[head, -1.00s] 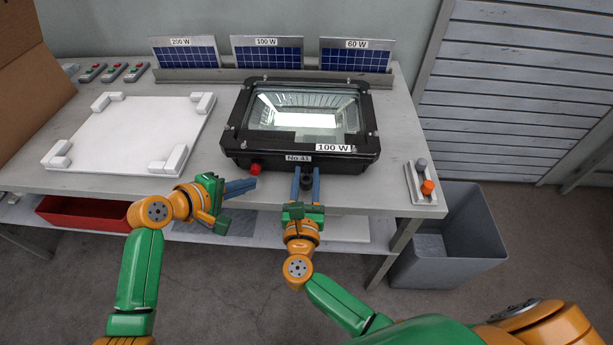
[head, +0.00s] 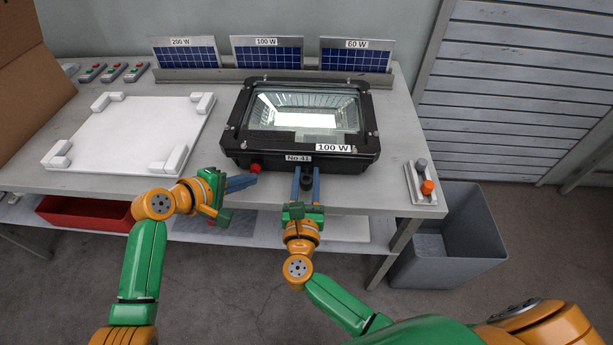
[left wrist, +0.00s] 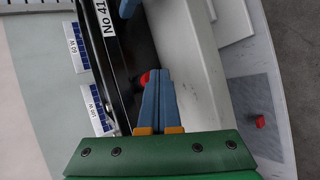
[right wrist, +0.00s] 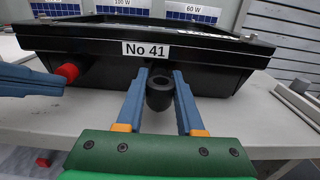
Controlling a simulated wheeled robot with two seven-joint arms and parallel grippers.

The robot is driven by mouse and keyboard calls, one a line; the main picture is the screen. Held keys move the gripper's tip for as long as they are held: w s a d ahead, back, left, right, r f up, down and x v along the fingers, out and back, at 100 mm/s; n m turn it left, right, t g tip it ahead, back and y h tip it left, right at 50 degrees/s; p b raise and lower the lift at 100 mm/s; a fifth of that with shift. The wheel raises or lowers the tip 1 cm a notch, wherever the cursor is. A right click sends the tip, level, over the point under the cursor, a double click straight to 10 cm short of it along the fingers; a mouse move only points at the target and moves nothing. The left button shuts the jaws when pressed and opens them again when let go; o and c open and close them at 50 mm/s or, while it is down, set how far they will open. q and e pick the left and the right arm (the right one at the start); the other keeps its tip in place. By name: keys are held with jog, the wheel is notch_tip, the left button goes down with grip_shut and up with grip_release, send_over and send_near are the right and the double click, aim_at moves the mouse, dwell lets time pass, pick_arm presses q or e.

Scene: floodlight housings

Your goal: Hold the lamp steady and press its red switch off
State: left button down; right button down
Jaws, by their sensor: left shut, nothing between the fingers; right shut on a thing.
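The black floodlight (head: 232,147), labelled No 41 and 100 W, lies glass-up at the front of the table. Its red switch (head: 254,168) sticks out of the front side, left of the label; it also shows in the right wrist view (right wrist: 67,71). My left gripper (head: 256,179) is shut and empty, its tips right at the switch. In the left wrist view the tips (left wrist: 160,73) overlap the red switch (left wrist: 146,78); I cannot tell if they touch. My right gripper (right wrist: 160,78) is shut on the black cable gland (right wrist: 159,95) under the label.
A white board with corner blocks (head: 125,135) lies on the left of the table (head: 215,185). Small solar panels (head: 267,52) stand behind the lamp. A holder with grey and orange knobs (head: 420,190) is at the right. A grey bin (head: 455,250) stands on the floor.

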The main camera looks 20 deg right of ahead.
pick_arm(q)
jog(key=shift+w+d, duration=0.1)
jog(key=shift+w, duration=0.1)
dwell(0.3)
jog(key=shift+s+a, duration=0.2)
jog(key=shift+s, duration=0.3)
jog(key=shift+s+a, duration=0.2)
jog(key=shift+s, duration=0.25)
jog(key=shift+s, duration=0.1)
jog(key=s, duration=0.1)
jog(key=s+a, duration=0.1)
jog(key=s, duration=0.1)
jog(key=s+a, duration=0.1)
jog(key=s, duration=0.1)
jog(key=shift+s+a, duration=0.1)
jog(key=shift+s, duration=0.1)
pick_arm(e)
jog(key=shift+c, duration=2.3)
grip_release()
